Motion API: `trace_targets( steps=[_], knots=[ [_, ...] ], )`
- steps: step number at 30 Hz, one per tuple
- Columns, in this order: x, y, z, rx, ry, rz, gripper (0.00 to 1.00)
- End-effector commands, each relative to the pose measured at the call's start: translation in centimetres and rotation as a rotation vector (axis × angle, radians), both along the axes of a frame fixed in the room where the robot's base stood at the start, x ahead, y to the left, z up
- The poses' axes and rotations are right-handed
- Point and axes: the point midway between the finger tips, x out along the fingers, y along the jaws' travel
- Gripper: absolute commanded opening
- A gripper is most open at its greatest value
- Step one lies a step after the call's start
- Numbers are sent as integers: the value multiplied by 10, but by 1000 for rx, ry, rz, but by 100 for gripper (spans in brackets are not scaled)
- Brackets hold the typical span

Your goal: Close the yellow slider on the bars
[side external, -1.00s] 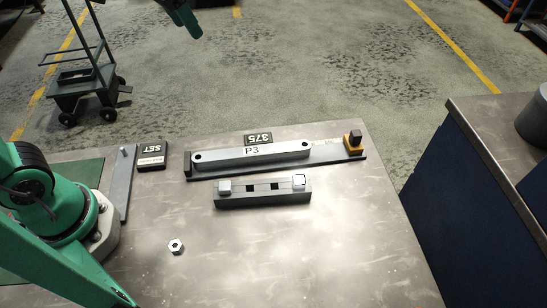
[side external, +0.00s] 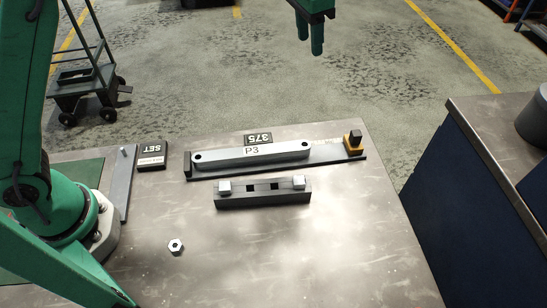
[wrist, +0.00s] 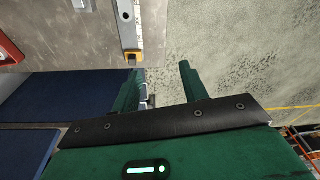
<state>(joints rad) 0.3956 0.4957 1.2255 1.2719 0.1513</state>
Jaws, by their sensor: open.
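The yellow slider (side external: 354,150), with a dark upright block on it, sits at the right end of a dark rail (side external: 335,155). A long pale grey bar (side external: 270,156) marked P3 lies along the rail, its left end near a dark end block (side external: 187,164). A clear gap lies between the bar's right end and the slider. My gripper (side external: 310,46) is open and empty, raised in the air, apart from the slider. In the wrist view the slider (wrist: 132,53) shows beyond my fingertips (wrist: 160,71), with the bar's end (wrist: 126,12) above it.
A dark block (side external: 262,198) with two pale square pieces and dark square holes stands in front of the rail. A 375 plate (side external: 258,138), a SET block (side external: 151,155) and a hex nut (side external: 176,246) are on the metal table (side external: 330,250). The table's front right is bare.

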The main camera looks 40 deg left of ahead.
Motion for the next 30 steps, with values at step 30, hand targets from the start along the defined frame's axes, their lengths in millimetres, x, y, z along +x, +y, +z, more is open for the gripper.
trace_targets(
  steps=[30],
  knots=[
    [32,-134,-136,74,130,-239,44]
  ],
)
